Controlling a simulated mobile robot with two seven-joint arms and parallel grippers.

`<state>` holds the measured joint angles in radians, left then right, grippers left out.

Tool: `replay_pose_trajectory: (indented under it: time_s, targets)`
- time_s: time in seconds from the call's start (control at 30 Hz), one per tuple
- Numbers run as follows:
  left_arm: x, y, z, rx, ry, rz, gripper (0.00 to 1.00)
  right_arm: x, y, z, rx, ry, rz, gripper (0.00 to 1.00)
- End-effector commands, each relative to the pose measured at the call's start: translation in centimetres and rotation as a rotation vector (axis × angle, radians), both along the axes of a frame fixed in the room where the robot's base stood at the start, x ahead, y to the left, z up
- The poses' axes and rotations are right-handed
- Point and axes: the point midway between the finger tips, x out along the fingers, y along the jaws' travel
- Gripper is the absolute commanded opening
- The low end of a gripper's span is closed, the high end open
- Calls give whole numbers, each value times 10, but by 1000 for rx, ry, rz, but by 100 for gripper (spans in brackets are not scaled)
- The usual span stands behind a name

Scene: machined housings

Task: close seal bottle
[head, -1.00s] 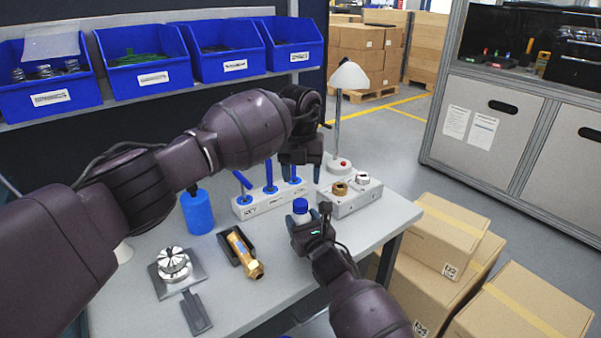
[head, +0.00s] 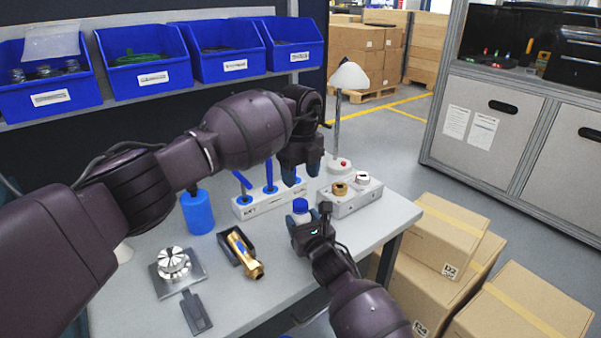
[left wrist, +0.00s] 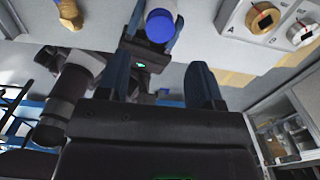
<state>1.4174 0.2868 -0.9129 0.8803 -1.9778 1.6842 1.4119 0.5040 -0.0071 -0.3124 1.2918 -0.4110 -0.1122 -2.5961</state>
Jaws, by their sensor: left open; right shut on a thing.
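The blue cap also shows on top of the bottle in the left wrist view (left wrist: 160,26), with the right gripper's fingers on both sides of the bottle. My left gripper (head: 301,174) is open and empty, above and behind the bottle in the head view. Its two fingers show in the left wrist view (left wrist: 168,82), apart, with the bottle beyond them. Most of the bottle's body is hidden by the right gripper.
A grey block with round fittings (head: 350,203) stands right of the bottle. A white rack with blue-handled tools (head: 262,205) stands behind it. A brass part in a black tray (head: 244,252), a round metal fixture (head: 174,264) and a blue cylinder (head: 198,213) are left.

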Motion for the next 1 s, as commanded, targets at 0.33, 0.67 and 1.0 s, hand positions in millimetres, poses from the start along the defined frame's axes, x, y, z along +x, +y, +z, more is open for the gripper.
replay_pose_trajectory:
  time_s: [0.33, 0.67, 1.0]
  targets:
    - [-1, -1, -21, -1, 3, -1, 60, 0, 0, 0, 0, 0, 0, 0]
    - [-1, -1, -65, -1, 3, -1, 60, 0, 0, 0, 0, 0, 0, 0]
    - [0, 0, -80, -1, 1, -2, 60, 0, 0, 0, 0, 0, 0, 0]
